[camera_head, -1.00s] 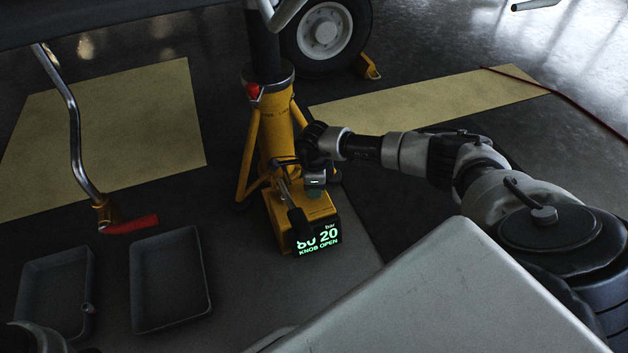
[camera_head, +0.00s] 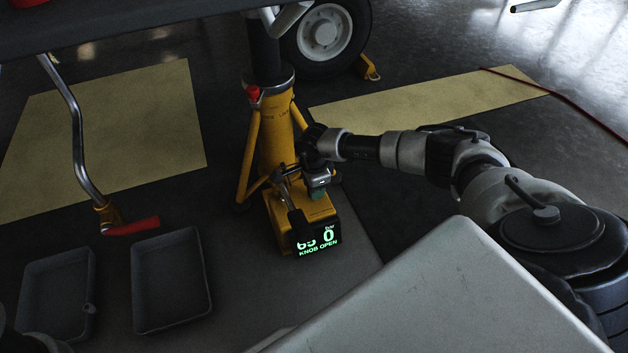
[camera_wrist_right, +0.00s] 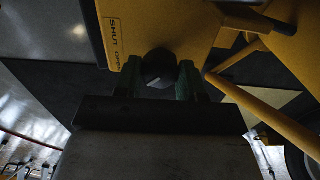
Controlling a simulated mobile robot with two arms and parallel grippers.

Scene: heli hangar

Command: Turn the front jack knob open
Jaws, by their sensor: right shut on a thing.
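The yellow front jack (camera_head: 277,140) stands upright on the floor under the aircraft. Its display (camera_head: 318,240) shows green text: a partly covered number that looks like 65, a 0, and "KNOB OPEN". The dark round jack knob (camera_wrist_right: 158,68) sits on the yellow housing beside a "SHUT OPEN" label (camera_wrist_right: 121,60). My right gripper (camera_head: 317,192) is at the jack's base; in the right wrist view its greenish fingers (camera_wrist_right: 158,82) are shut on the knob from both sides. In the head view the gripper hides the knob. My left gripper is not in view.
A wheel (camera_head: 325,35) with a yellow chock (camera_head: 369,68) stands behind the jack. The aircraft's underside (camera_head: 130,28) hangs low above.

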